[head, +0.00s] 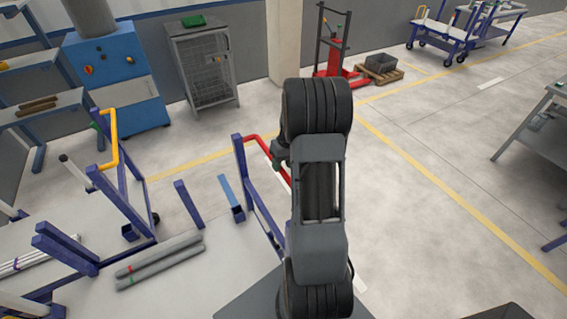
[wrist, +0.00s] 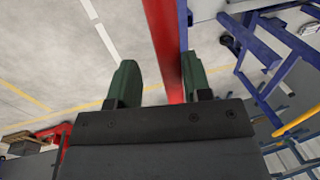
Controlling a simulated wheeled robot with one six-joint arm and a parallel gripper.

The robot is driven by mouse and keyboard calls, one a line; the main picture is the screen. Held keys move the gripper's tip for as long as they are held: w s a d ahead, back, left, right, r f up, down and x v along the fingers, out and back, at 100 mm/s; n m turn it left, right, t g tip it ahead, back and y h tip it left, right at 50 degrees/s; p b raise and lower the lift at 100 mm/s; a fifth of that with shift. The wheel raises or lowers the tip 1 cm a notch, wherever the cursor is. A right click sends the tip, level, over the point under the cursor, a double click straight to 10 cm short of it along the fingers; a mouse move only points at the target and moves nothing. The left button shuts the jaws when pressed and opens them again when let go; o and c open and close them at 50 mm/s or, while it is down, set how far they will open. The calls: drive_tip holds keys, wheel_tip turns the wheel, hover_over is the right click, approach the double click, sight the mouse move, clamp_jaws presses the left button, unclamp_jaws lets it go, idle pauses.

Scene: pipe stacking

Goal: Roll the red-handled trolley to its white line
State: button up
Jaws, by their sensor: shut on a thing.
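The trolley with a blue frame (head: 240,165) and red handle (head: 262,143) stands just left of my arm in the head view. In the wrist view the red handle (wrist: 163,40) runs as a bar between the green fingers of my gripper (wrist: 159,68), which is shut on it. In the head view my arm hides most of the gripper and part of the trolley. A white line (wrist: 100,32) lies on the floor, left of the handle in the wrist view. A short piece of white marking (head: 285,174) shows beside my arm in the head view.
A yellow-handled blue trolley (head: 112,140) stands to the left, near grey pipes (head: 160,262). A red lift truck (head: 333,60) and a wooden pallet (head: 380,78) are at the back. A workbench (head: 535,130) is at right. Floor right of my arm is clear, crossed by a yellow line (head: 440,185).

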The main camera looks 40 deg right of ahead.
drive_tip(key=shift+d, duration=0.25)
drive_tip(key=c, duration=0.6)
drive_tip(key=shift+a, duration=0.2)
clamp_jaws()
